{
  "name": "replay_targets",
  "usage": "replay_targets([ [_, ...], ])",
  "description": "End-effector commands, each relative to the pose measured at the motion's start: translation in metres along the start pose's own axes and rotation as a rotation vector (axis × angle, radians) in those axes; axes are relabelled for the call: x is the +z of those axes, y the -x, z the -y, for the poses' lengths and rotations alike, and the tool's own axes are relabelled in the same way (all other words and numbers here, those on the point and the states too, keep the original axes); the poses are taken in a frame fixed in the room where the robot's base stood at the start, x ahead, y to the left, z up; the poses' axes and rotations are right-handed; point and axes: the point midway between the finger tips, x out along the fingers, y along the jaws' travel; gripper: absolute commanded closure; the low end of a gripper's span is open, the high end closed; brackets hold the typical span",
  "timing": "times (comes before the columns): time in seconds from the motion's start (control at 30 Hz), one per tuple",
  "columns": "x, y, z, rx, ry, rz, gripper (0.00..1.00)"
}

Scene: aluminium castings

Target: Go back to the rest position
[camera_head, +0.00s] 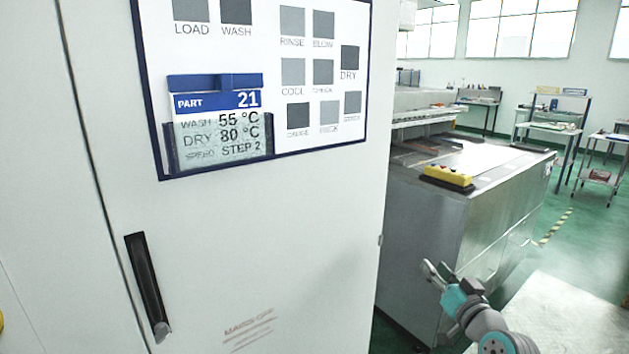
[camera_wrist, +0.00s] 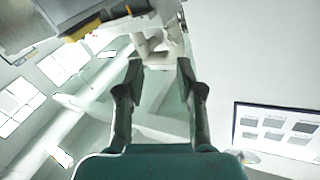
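My gripper (camera_head: 433,269) is at the lower right in the head view, in front of the grey metal machine and to the right of the white cabinet (camera_head: 300,240). In the wrist view its two fingers (camera_wrist: 159,70) stand apart with nothing between them, so it is open and empty. The cabinet's board (camera_head: 222,30) carries grey squares and a holder with a card (camera_head: 218,125) reading PART 21, WASH 55 °C, DRY 80 °C, STEP 2.
The cabinet has a black handle (camera_head: 147,285). The metal machine (camera_head: 480,205) carries a yellow button box (camera_head: 447,176) on top. Shelving tables (camera_head: 556,127) stand at the back right. Green floor (camera_head: 590,225) lies open on the right, with a yellow-black strip.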

Motion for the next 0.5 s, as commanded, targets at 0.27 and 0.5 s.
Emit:
replay_targets([
  [0.27,0.109,0.063,-0.002,0.089,-0.019,0.036,0.64],
  [0.5,0.182,0.130,0.005,0.154,-0.011,0.063,0.64],
])
